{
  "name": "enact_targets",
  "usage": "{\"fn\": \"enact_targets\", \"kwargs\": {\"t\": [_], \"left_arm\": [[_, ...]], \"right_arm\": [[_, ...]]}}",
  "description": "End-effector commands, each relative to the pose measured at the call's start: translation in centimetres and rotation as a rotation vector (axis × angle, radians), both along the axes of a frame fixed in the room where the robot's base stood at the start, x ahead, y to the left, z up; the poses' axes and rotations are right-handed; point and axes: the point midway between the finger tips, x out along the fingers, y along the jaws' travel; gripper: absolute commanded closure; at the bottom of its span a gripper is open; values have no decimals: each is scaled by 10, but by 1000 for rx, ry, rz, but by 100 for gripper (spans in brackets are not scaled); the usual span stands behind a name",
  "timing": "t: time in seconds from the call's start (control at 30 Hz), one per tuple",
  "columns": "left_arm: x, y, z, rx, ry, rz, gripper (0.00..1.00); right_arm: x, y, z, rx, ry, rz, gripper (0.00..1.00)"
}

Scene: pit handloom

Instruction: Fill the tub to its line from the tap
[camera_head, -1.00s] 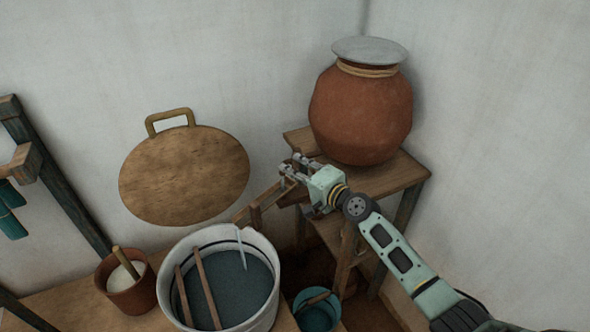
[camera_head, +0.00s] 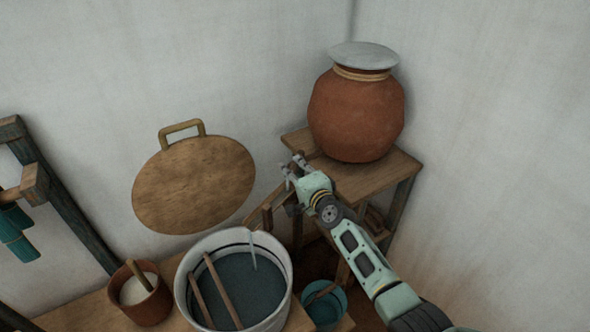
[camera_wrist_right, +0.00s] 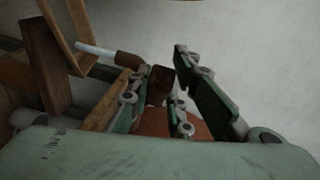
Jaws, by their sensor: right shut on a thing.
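The white tub (camera_head: 282,293) stands at the lower middle of the head view and holds dark blue liquid (camera_head: 252,284). A dark line (camera_head: 232,244) runs round its inside wall near the rim, and the liquid surface looks below it. A thin pale stream (camera_head: 253,252) falls into the tub. My right gripper (camera_head: 293,168) is in front of the clay jar (camera_head: 357,112). In the right wrist view its fingers (camera_wrist_right: 160,95) are around the dark brown tap handle (camera_wrist_right: 160,80). A pale stream (camera_wrist_right: 95,48) leaves the brown spout (camera_wrist_right: 129,60). My left gripper is out of view.
Two sticks (camera_head: 222,291) lean in the tub. A wooden trough (camera_head: 264,210) lies between jar stand (camera_head: 376,182) and tub. A clay pot (camera_head: 147,305) stands left of the tub, a teal bucket (camera_head: 327,304) to its right. A round wooden board (camera_head: 195,186) is against the wall.

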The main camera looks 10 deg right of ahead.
Motion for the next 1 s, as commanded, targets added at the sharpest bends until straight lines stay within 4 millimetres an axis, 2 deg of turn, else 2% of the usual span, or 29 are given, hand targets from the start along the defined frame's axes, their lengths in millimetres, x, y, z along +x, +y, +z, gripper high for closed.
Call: {"fn": "enact_targets", "kwargs": {"t": [0.13,0.17,0.37,0.77,1.0], "left_arm": [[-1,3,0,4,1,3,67],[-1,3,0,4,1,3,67],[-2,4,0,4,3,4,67],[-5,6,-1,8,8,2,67],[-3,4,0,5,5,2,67]], "right_arm": [[-2,1,-4,5,9,3,100],[-2,1,-4,5,9,2,80],[-1,0,-3,3,6,2,62],[-3,0,-1,4,2,1,62],[-28,-6,2,6,2,0,62]]}}
